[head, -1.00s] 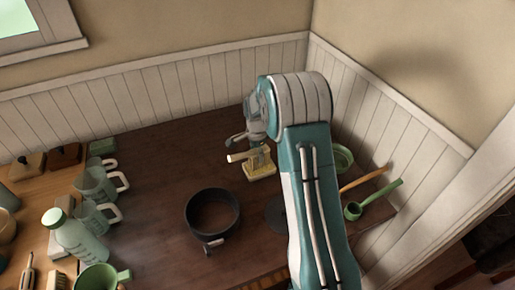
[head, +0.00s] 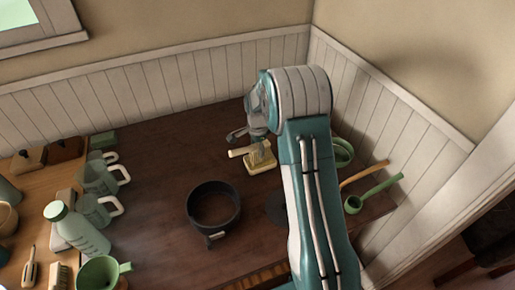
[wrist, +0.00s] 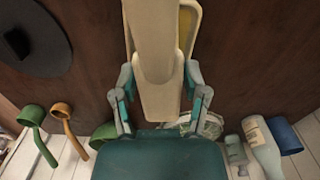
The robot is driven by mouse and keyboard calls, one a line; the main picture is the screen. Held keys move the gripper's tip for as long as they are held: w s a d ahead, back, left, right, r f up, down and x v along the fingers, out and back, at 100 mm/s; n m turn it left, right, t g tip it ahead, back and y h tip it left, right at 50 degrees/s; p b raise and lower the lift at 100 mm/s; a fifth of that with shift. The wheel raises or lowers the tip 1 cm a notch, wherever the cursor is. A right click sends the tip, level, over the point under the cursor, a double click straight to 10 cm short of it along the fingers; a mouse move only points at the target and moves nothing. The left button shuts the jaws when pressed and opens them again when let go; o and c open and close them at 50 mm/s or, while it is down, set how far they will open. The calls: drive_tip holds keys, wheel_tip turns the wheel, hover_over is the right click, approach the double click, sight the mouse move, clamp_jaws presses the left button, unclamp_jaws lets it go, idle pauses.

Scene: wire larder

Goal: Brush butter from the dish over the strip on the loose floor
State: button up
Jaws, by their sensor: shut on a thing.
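My gripper (head: 256,137) is shut on a brush with a pale cream handle (head: 242,152). The brush fills the upper middle of the wrist view (wrist: 155,45), between the two fingers (wrist: 160,88). Its bristles are over or in the butter dish (head: 261,168), a small pale yellow dish on the dark table; contact cannot be made out. The dish rim shows behind the brush in the wrist view (wrist: 195,15). The loose floor is a dark disc (head: 277,208), half hidden by my arm; it also shows in the wrist view (wrist: 40,55).
A dark ring with a clasp (head: 188,205) stands left of the disc. A green bowl (head: 343,153) and green ladle (head: 354,204) lie right of my arm. Jugs (head: 97,178), a bottle (head: 78,233) and a green mug (head: 98,271) crowd the left. The table left of the dish is clear.

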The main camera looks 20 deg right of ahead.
drive_tip(key=shift+f, duration=0.45)
idle(1.1)
drive_tip(key=shift+r, duration=3.6)
